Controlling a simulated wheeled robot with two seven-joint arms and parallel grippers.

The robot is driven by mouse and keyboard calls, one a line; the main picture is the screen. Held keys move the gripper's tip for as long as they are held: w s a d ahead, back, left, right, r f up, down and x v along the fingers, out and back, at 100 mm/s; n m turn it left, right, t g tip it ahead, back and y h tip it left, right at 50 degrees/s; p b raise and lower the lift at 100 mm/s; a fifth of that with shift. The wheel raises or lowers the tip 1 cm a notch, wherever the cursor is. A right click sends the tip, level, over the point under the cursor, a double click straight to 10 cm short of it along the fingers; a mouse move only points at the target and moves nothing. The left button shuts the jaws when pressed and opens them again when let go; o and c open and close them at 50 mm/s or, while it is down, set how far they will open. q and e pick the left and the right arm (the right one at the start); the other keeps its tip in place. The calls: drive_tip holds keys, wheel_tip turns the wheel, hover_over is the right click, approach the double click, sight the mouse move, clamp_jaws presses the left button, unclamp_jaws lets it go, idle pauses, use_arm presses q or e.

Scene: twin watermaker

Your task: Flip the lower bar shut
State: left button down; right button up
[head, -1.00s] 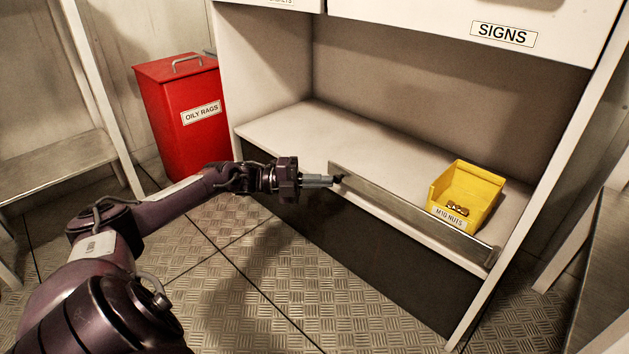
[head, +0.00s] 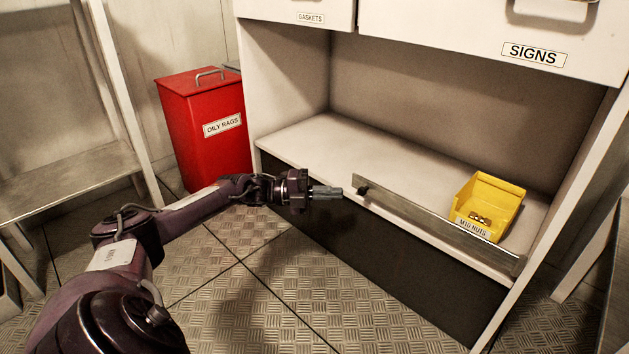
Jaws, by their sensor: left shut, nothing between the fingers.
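The lower bar (head: 435,223) is a flat grey metal strip. It runs along the front edge of the low shelf, across its right part, in front of the yellow bin. A small black knob (head: 363,191) sits at its left end. The far right end lies near the cabinet's right upright. My left gripper (head: 340,191) is shut and empty, pointing right, with its fingertips a short gap to the left of the knob. My right gripper is not in view.
The yellow bin (head: 465,210) labelled M10 NUTS stands on the shelf (head: 325,140) behind the bar. A red OILY RAGS bin (head: 195,135) stands left of the cabinet. The left part of the shelf is clear, and so is the floor (head: 250,310) in front.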

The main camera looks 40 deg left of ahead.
use_arm(q)
drive_tip(key=w+a+b, duration=0.1)
drive_tip(key=a, duration=0.5)
drive_tip(key=shift+w+a+b, duration=0.25)
drive_tip(key=shift+w+b, duration=0.05)
drive_tip(key=shift+b, duration=0.05)
idle(0.5)
